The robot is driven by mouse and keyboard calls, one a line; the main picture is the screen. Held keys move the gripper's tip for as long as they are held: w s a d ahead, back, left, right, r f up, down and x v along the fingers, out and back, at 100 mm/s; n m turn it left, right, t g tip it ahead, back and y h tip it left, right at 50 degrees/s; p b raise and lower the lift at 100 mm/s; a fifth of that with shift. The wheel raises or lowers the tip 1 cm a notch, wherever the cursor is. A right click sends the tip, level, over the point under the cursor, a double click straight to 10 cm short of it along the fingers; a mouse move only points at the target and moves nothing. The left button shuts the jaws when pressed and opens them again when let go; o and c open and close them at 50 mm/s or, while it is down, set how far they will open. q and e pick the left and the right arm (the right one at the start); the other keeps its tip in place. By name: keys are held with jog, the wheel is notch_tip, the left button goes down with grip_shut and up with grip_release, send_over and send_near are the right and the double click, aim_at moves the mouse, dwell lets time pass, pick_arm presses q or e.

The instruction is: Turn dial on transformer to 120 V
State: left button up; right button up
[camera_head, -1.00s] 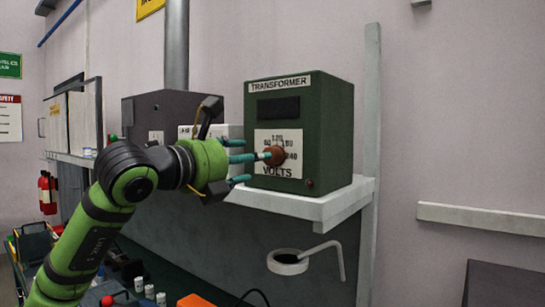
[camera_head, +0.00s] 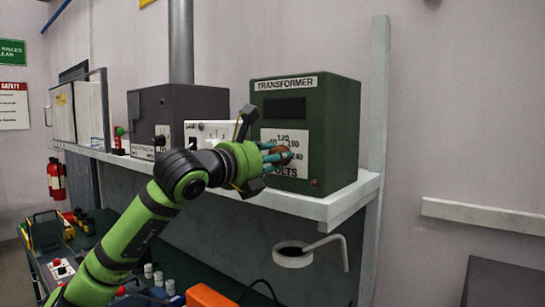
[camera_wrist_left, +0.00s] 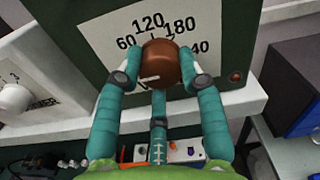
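The transformer (camera_head: 335,125) is a dark green box on a shelf, with a white VOLTS plate (camera_head: 299,170) on its front. Its round brown dial (camera_head: 286,152) also shows in the left wrist view (camera_wrist_left: 162,60). There a white pointer line on the dial points to the lower left, away from the 120 printed above it. My left gripper (camera_head: 274,156) has teal fingers closed in around the dial. In the left wrist view, two fingertips press at its left and right sides, and a third finger sits below. My right gripper is not in view.
The white shelf (camera_head: 325,208) runs under the transformer. A white switch box (camera_head: 208,131) and a grey box (camera_head: 175,110) stand left of it. A white ring holder (camera_head: 292,258) hangs below. A cluttered bench lies lower left. The wall at right is mostly clear.

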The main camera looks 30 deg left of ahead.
pick_arm(q)
jog(key=shift+m, duration=0.3)
jog(key=m+b, duration=0.1)
jog(key=m, duration=1.6)
jog(key=shift+r+b, duration=0.15)
jog(key=shift+b, duration=0.25)
dwell(0.5)
jog(key=o, duration=1.1)
jog(key=shift+m, duration=0.3)
jog(key=shift+o, duration=0.2)
jog(key=shift+d, duration=0.1)
